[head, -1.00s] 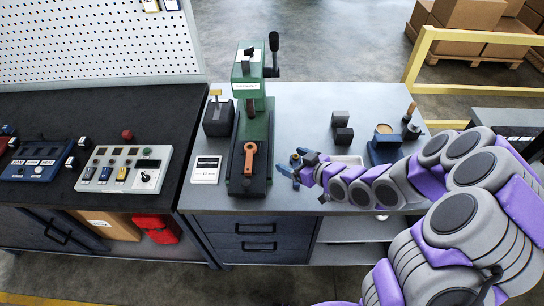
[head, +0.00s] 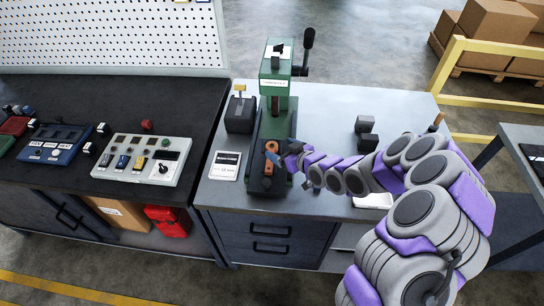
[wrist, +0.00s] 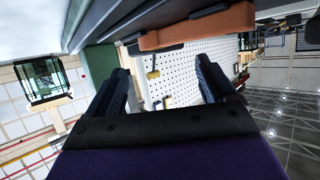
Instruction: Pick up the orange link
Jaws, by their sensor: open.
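My gripper (head: 281,164) is open and empty at the right side of the link. Its two dark fingers (wrist: 165,75) stand apart in the wrist view. I cannot tell whether a finger touches the link.
The press column and its black lever (head: 308,40) rise behind the link. A dark box with a yellow handle (head: 240,112) and a white label card (head: 226,166) stand to the left. Dark blocks (head: 367,133) are to the right. A control box (head: 142,160) sits on the black bench.

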